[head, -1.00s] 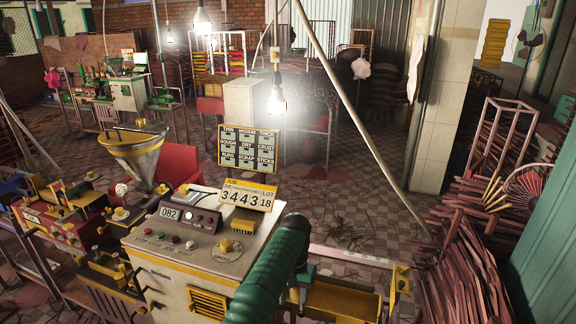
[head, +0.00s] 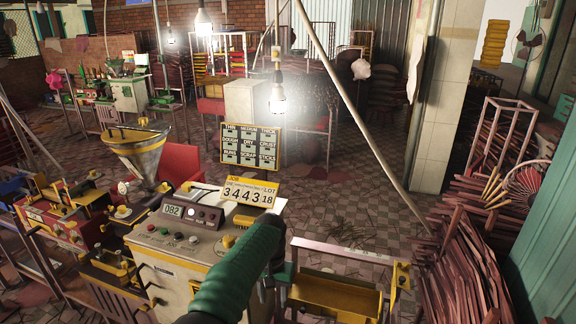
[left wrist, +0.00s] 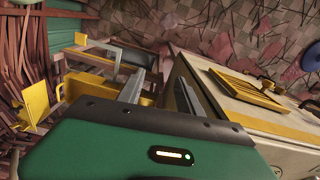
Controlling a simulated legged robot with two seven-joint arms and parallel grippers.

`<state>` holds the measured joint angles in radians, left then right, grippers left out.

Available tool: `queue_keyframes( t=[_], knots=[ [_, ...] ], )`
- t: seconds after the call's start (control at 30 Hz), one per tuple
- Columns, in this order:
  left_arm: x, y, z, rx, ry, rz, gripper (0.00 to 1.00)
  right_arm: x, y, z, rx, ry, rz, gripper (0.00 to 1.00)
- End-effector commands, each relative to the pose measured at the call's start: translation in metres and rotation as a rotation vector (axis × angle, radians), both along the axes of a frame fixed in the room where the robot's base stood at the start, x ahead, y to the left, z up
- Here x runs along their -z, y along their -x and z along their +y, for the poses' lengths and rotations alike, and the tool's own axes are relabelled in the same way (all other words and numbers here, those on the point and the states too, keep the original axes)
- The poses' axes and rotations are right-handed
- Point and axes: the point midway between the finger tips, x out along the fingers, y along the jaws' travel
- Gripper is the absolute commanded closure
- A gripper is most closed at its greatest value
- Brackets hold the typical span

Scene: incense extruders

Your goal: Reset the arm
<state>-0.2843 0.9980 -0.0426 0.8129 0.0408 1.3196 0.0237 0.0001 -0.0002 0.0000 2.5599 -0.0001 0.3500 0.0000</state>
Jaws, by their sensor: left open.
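My left arm, with its green forearm (head: 236,284), comes in at the bottom of the head view, in front of the cream extruder machine (head: 160,262). Its fingers are mostly hidden behind the forearm there. In the left wrist view my left gripper (left wrist: 160,92) is open, with two grey fingers apart and nothing between them. The machine's cream side with a yellow vent (left wrist: 248,92) is to the right of the fingers. A yellow tray (left wrist: 88,86) is to their left. My right gripper is in neither view.
The machine carries a control panel and a number sign (head: 250,195). A yellow trough (head: 335,294) in a metal frame stands to its right. Bundles of reddish sticks (head: 462,270) fill the right side. A steel funnel (head: 138,155) stands at left. Tiled floor (head: 340,210) is open behind.

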Motion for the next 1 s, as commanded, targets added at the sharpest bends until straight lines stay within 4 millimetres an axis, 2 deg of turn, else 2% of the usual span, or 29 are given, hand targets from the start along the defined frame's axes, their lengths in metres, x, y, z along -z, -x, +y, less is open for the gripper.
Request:
queue_keyframes(
  t=[0.17, 0.27, 0.47, 0.6, 0.7, 0.8, 0.9, 1.0],
  knots=[
    [-0.002, 0.019, 0.037, -0.052, 0.01, -0.038, 0.57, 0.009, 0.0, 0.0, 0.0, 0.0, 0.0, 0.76],
    [0.0, 0.042, 0.061, -0.085, 0.016, -0.067, 0.57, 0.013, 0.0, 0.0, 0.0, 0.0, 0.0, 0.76],
    [0.01, 0.11, 0.106, -0.144, 0.023, -0.124, 0.57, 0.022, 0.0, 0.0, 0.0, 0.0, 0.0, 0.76],
    [0.025, 0.172, 0.131, -0.181, 0.024, -0.163, 0.57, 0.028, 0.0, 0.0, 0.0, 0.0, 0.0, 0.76],
    [0.037, 0.217, 0.145, -0.202, 0.023, -0.189, 0.57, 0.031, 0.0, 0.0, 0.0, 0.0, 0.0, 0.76],
    [0.047, 0.253, 0.153, -0.217, 0.022, -0.21, 0.57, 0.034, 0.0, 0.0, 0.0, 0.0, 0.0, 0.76],
    [0.053, 0.273, 0.156, -0.224, 0.022, -0.221, 0.57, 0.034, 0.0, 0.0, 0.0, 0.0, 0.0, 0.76],
    [0.055, 0.28, 0.158, -0.227, 0.021, -0.223, 0.57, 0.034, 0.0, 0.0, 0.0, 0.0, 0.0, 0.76]
  ],
)
